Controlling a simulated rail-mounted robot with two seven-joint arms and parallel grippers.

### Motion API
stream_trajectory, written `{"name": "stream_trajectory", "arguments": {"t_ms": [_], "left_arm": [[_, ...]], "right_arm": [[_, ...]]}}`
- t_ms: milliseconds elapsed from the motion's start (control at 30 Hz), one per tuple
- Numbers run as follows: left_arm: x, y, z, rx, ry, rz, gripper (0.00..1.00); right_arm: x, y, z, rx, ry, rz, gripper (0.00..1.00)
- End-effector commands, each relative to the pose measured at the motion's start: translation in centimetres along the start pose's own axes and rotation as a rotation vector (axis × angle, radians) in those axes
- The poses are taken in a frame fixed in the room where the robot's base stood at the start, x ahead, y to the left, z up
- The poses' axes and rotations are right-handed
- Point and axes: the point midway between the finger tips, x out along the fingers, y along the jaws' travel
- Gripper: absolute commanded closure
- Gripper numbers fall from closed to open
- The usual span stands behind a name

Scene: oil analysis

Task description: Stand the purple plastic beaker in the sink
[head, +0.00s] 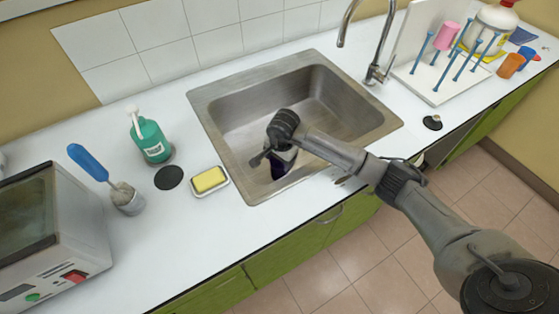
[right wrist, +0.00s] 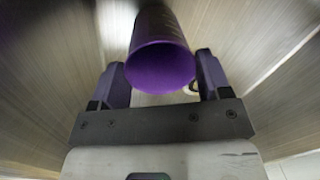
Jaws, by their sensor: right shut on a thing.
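The purple plastic beaker (right wrist: 160,62) is between the two fingers of my right gripper in the right wrist view, with its round open mouth facing the camera. My right gripper (head: 281,165) is shut on it, reaching down into the steel sink (head: 235,119) near its front left part. In the head view the arm and gripper hide most of the beaker. The basin's metal walls surround the beaker in the wrist view. I cannot tell whether its base touches the sink floor. My left gripper is not in view.
A yellow sponge (head: 208,179) on a dish and a green bottle (head: 150,138) stand left of the sink. A blue-handled brush (head: 95,168) is further left. The tap (head: 378,45) rises behind the sink. A drying rack (head: 432,75) with a pink beaker (head: 447,36) stands at the right.

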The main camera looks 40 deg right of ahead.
Motion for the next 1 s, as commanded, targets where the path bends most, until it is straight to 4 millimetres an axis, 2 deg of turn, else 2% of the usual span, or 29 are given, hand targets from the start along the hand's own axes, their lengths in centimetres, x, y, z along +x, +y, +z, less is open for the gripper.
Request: {"name": "stream_trajectory", "arguments": {"t_ms": [33,433,467,700,1000], "left_arm": [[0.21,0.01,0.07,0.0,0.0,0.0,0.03],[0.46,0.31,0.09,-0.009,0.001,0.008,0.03],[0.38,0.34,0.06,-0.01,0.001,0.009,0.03],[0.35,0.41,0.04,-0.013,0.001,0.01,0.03],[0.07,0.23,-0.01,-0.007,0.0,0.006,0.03]], "right_arm": [[0.59,0.09,0.05,0.001,-0.001,0.001,0.52],[0.96,0.09,-0.04,0.0,0.001,0.0,0.52],[0.87,0.07,-0.02,0.0,0.0,0.0,0.27],[0.84,0.08,-0.02,0.0,0.0,0.0,0.04],[0.5,0.05,0.0,-0.001,0.0,0.0,0.03]]}}
